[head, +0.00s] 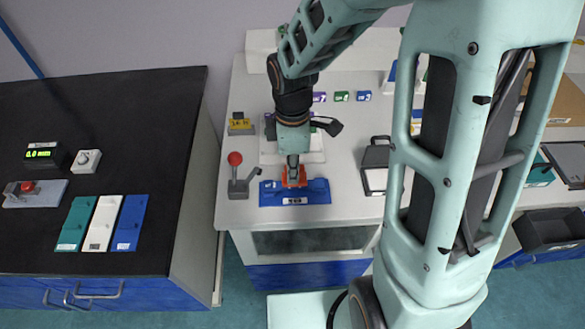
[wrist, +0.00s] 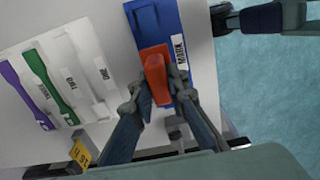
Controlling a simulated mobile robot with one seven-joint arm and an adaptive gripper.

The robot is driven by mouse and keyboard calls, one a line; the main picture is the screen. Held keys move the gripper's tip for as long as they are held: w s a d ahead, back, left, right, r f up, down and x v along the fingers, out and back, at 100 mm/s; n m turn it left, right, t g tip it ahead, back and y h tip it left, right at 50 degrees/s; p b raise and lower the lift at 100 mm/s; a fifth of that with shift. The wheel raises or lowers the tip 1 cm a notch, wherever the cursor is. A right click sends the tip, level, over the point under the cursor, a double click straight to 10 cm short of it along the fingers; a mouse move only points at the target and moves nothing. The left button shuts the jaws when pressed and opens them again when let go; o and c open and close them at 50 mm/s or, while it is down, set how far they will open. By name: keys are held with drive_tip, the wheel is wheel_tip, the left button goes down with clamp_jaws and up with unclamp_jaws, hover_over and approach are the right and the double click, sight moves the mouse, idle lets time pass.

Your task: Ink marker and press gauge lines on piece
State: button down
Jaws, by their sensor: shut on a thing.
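My gripper (head: 293,166) is shut on an orange-red marker block (head: 301,177). In the wrist view the marker (wrist: 154,66) sits between the two fingertips (wrist: 160,82). An open black pad case (head: 375,180) lies to the right.
A red-knobbed lever device (head: 236,175) stands just left of the stand, with a yellow-labelled block (head: 240,124) behind it. The left dark counter holds teal, white and blue panels (head: 102,224) and a green-lit display (head: 43,154). My arm hides much of the right side.

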drive_tip(key=shift+f+b, duration=0.3)
drive_tip(key=shift+f, duration=0.3)
idle(1.1)
wheel_tip(320, 180, up, 7)
drive_tip(key=p, duration=0.6)
drive_tip(key=shift+r, duration=0.15)
idle(0.6)
